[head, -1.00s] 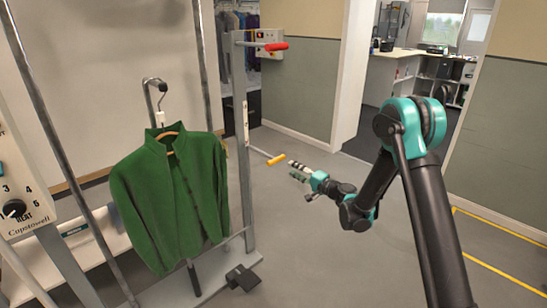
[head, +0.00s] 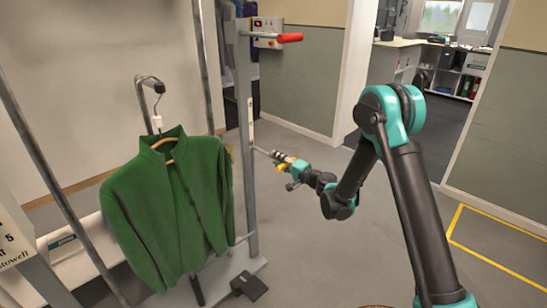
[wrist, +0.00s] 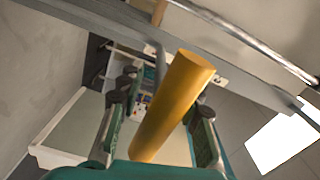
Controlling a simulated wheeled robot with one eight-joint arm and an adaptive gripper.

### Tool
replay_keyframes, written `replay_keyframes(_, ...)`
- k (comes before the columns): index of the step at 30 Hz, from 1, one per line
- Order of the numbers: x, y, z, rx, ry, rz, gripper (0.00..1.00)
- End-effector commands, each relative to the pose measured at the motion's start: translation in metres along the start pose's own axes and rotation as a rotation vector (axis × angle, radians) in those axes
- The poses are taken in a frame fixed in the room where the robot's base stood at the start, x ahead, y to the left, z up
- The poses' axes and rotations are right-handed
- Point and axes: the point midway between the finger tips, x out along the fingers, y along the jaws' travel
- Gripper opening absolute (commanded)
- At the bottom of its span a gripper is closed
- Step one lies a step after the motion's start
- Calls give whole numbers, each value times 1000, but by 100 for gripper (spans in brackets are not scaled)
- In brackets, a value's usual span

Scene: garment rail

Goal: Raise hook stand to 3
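The hook stand's hook (head: 158,88) holds a green jacket (head: 170,205) on a hanger, left of a grey post. A pale strip (head: 250,110) runs on this post; its marks are too small to read. A lever with a yellow handle (head: 284,163) sticks out from the post at mid height. My gripper (head: 278,157) is at this handle. In the wrist view the yellow handle (wrist: 172,105) lies between the two fingers of my gripper (wrist: 165,95), with gaps on both sides. The fingers look open around it and not closed on it.
A lever with a red handle (head: 289,38) sticks out higher on the same post. A black pedal (head: 249,285) sits at the stand's foot. The floor to the right is clear, with yellow lines (head: 490,255).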

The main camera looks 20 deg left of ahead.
Motion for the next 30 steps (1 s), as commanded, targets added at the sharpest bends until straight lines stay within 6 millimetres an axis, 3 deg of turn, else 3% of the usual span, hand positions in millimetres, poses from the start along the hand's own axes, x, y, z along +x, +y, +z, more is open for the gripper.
replay_keyframes(8,0,0,1,0,0,0,33)
replay_keyframes(16,0,0,1,0,0,0,0)
replay_keyframes(30,0,-3,0,0,0,0,0)
